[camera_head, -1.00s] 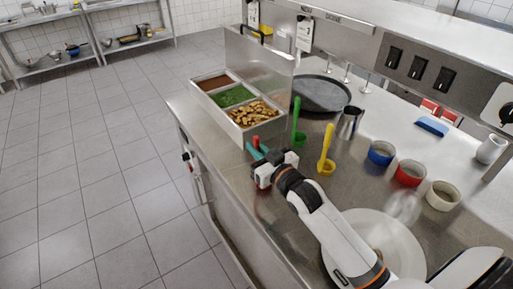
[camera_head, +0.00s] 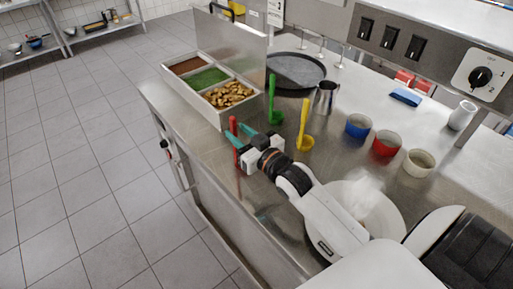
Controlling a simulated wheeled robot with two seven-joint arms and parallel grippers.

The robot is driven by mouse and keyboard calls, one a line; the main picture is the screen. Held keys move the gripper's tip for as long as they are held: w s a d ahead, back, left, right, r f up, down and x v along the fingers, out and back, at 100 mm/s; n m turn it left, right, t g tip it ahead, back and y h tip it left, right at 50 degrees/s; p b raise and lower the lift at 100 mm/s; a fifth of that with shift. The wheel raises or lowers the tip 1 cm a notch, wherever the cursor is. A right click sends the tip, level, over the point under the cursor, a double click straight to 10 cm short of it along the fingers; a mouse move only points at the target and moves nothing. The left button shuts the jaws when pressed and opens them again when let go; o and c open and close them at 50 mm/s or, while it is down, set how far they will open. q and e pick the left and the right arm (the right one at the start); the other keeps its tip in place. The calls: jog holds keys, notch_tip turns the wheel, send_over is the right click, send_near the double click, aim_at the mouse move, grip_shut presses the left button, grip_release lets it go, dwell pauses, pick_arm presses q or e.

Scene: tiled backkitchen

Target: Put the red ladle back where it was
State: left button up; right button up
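My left gripper is out of view.
The pan unit (camera_head: 219,120) holds brown, green and chunky food. A dark round pan (camera_head: 296,70), a metal jug (camera_head: 325,98) and blue (camera_head: 358,125), red (camera_head: 386,143) and cream (camera_head: 419,162) bowls stand behind. A white plate (camera_head: 385,215) lies beneath my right arm.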

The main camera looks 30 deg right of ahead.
jog(key=s+d+b, duration=0.1)
jog(key=s, duration=0.8)
jog(key=shift+d+b, duration=0.15)
jog(key=shift+b, duration=0.15)
jog(key=shift+s, duration=0.1)
